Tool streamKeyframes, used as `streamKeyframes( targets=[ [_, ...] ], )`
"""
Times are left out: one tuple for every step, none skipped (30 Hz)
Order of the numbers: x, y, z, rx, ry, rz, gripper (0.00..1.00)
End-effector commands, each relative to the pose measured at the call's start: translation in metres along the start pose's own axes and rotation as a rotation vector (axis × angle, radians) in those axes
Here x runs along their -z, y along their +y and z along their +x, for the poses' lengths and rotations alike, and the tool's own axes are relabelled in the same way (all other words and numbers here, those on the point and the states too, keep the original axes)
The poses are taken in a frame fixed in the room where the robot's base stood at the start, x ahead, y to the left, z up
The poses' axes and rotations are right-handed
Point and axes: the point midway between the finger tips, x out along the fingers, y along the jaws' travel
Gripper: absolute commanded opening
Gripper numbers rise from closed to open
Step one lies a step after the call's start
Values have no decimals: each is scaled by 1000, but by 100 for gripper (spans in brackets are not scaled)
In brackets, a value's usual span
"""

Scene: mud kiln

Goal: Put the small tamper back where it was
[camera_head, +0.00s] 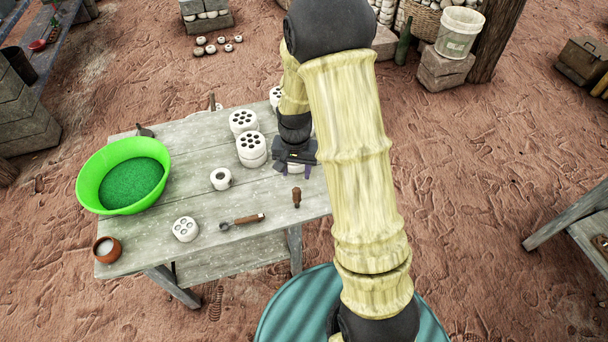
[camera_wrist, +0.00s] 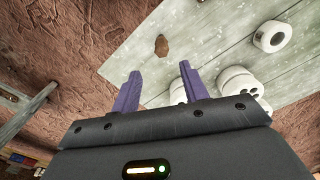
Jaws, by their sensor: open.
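A small brown wooden piece, which looks like the small tamper (camera_head: 296,197), stands on the grey wooden table (camera_head: 200,265) near its front right edge. It appears upright in the head view, and it also shows in the wrist view (camera_wrist: 161,46), beyond the fingertips. My gripper (camera_head: 293,172) is above the right part of the table, behind the tamper and apart from it. In the wrist view the two purple fingers (camera_wrist: 160,72) are spread with nothing between them. My arm hides part of the table's right side.
White perforated briquettes (camera_head: 252,144) stand in stacks near my gripper. A green basin (camera_head: 92,182) and a small clay bowl (camera_head: 107,249) are further left.

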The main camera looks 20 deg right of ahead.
Motion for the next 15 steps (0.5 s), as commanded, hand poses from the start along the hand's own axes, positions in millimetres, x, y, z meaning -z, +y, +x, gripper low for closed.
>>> streamKeyframes(
  targets=[
    [-5, 3, -12, 8, 13, -23, 44],
    [-9, 5, -18, 11, 21, -41, 44],
    [-14, 8, -28, 17, 32, -70, 44],
    [-19, 10, -36, 22, 42, -92, 44],
    [-25, 13, -43, 26, 52, -116, 44],
    [-32, 17, -53, 32, 67, -150, 44],
    [-38, 20, -60, 36, 78, -176, 44],
    [-44, 24, -67, 39, 89, -202, 44],
    [-53, 28, -76, 43, 103, -236, 44],
    [-59, 32, -82, 45, 114, -261, 44],
    [-66, 35, -88, 48, 125, -286, 44],
    [-74, 40, -95, 50, 141, -320, 44],
    [-81, 43, -99, 51, 152, -345, 44],
    [-87, 47, -104, 52, 163, -370, 44],
    [-95, 51, -109, 53, 176, -399, 44]
  ],
)
